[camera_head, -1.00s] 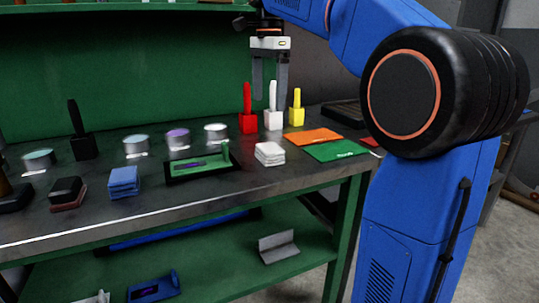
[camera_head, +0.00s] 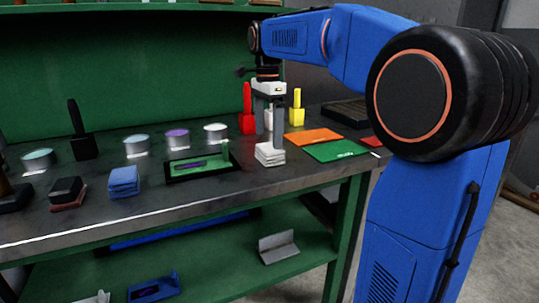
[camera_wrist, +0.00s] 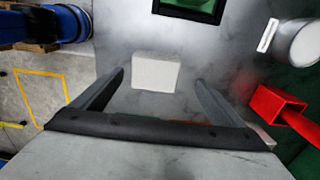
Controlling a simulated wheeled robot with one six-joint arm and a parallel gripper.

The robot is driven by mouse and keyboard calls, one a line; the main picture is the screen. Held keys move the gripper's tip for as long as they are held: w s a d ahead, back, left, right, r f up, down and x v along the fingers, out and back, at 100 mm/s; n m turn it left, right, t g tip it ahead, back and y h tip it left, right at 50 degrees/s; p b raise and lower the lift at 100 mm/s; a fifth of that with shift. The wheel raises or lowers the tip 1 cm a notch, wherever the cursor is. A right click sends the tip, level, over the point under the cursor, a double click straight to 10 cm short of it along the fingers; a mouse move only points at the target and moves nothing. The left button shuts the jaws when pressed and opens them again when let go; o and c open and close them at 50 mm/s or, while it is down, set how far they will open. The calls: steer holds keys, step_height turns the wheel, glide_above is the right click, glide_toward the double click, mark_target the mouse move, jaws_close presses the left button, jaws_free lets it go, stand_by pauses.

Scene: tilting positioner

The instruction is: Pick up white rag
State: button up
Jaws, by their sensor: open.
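The white rag (camera_head: 269,154) is a small folded stack on the dark workbench, right of a green tray, in the head view. In the wrist view the white rag (camera_wrist: 156,72) lies flat beyond the fingertips, roughly between them. My gripper (camera_head: 268,142) points down at the rag in the head view, with its fingers overlapping the rag's upper edge in the picture. In the wrist view my gripper (camera_wrist: 160,80) has its two fingers spread wide with nothing between them. Whether the fingertips touch the rag cannot be told.
A red brush-like tool (camera_head: 247,110) and a yellow one (camera_head: 297,107) stand behind the gripper; a white one is mostly hidden. A blue rag stack (camera_head: 123,182), green tray (camera_head: 203,165), orange sheet (camera_head: 312,136) and green sheet (camera_head: 343,151) lie on the workbench (camera_head: 225,190).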

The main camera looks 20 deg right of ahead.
mark_target(270, 147)
steer(key=shift+s+d+f, duration=0.1)
steer(key=shift+s+f, duration=0.1)
steer(key=shift+f, duration=1.2)
steer(key=shift+s+f, duration=0.2)
steer(key=shift+f, duration=1.2)
steer(key=c, duration=1.2)
steer(key=shift+o, duration=0.2)
steer(key=shift+r, duration=0.15)
step_height(270, 147, up, 10)
steer(key=shift+f, duration=0.1)
